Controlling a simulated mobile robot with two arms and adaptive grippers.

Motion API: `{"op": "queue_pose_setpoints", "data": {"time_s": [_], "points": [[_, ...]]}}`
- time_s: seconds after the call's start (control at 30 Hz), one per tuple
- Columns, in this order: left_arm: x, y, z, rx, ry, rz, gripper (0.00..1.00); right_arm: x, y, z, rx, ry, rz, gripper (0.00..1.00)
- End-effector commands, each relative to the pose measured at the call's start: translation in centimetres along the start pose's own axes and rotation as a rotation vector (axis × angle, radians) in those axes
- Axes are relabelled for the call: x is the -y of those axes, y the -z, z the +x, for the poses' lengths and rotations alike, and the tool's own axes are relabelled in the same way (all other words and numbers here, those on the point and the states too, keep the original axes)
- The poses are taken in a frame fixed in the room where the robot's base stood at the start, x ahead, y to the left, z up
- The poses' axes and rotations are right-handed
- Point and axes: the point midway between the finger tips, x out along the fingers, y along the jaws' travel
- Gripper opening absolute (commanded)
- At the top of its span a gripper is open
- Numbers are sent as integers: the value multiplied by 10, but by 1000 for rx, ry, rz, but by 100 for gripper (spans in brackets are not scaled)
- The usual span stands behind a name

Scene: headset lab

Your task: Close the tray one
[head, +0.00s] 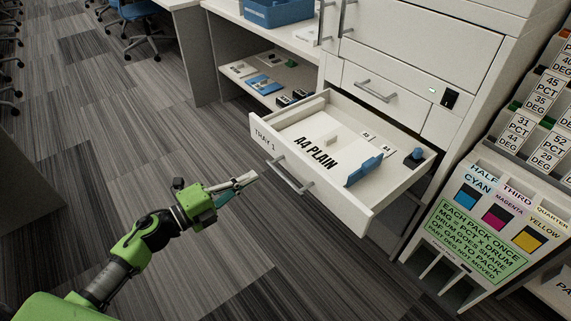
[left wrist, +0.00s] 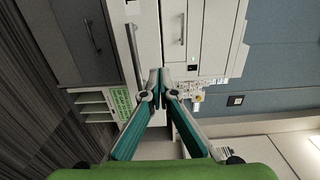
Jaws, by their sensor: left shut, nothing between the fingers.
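Tray one (head: 255,122) is a white drawer labelled "TRAY 1", pulled well out of the white cabinet in the head view. It holds white paper marked "A4 PLAIN" (head: 315,152), a blue guide (head: 364,170) and a small blue knob (head: 414,156). A grey bar handle (head: 289,175) runs across its front. My left gripper (head: 254,176) is shut and empty, to the left of the handle in the picture; whether it touches the front I cannot tell. In the left wrist view the gripper's fingertips (left wrist: 160,75) meet with nothing between them. My right gripper is not in view.
Another drawer with a handle (head: 375,91) is shut above tray one. A rack with colour samples and a green notice (head: 480,233) stands at the right. Shelves with small items (head: 264,84) are behind. Carpeted floor (head: 180,140) is open at the left.

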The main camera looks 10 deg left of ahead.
Motion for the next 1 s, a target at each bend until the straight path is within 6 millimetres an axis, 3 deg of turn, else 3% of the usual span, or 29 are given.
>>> {"op": "queue_pose_setpoints", "data": {"time_s": [0.4,0.6,1.0], "points": [[1,-1,81,3,4,-3,0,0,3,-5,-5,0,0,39],[0,-1,110,2,2,-5,0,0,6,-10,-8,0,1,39],[0,-1,123,3,0,-5,0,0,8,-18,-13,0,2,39]]}}
